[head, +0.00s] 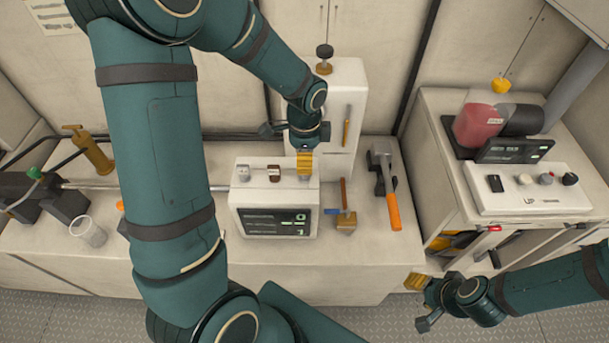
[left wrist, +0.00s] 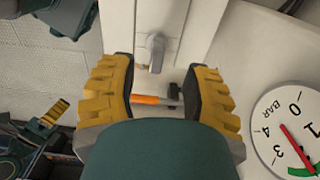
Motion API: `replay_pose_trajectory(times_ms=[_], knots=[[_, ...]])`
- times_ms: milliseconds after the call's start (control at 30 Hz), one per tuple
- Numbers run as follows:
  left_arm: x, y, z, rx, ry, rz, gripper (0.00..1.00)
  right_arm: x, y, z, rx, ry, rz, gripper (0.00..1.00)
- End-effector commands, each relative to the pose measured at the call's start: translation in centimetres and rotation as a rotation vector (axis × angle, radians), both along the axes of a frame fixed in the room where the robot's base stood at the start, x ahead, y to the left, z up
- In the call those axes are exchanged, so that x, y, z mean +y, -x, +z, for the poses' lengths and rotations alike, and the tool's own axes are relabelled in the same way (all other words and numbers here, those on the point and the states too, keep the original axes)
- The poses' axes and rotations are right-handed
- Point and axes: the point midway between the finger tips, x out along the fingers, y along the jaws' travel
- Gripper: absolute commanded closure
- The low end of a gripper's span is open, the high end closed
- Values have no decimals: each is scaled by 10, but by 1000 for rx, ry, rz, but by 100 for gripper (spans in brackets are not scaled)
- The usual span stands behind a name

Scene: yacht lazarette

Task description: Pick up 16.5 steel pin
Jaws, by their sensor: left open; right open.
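I cannot single out the 16.5 steel pin with certainty. A small grey metal piece with a rounded end (left wrist: 155,52) shows ahead of my left gripper in the left wrist view; I cannot tell whether it is the pin. My left gripper (left wrist: 168,88) is open, with yellow ribbed fingers and nothing held between them. In the head view the left gripper (head: 304,163) points down over the right end of the display box (head: 249,195). My right gripper (head: 417,297) is open and empty, low at the right, in front of the bench.
An orange-handled hammer (head: 391,198) lies right of the display box. A small block with a blue-and-red tool (head: 345,218) sits between them. A clear cup (head: 89,232) and brass pump (head: 92,150) stand left. A control panel (head: 525,188) and red container (head: 477,126) are right.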

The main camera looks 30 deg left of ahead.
Motion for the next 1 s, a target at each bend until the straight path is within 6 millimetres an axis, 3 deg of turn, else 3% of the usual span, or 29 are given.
replay_pose_trajectory(times_ms=[300, 600, 733, 1000], knots=[[-2, 4, -41, 4, 0, -1, 52, 0, 0, -4, 0, 1, 0, 53], [-2, 4, -44, 1, 1, 0, 53, 0, 0, -4, 0, 1, 0, 53], [-2, 4, -44, 1, 1, 0, 98, 0, 0, -4, 0, 1, 0, 53], [-2, 4, -44, 2, 1, 0, 100, 0, 0, -4, 0, 1, 0, 53]])
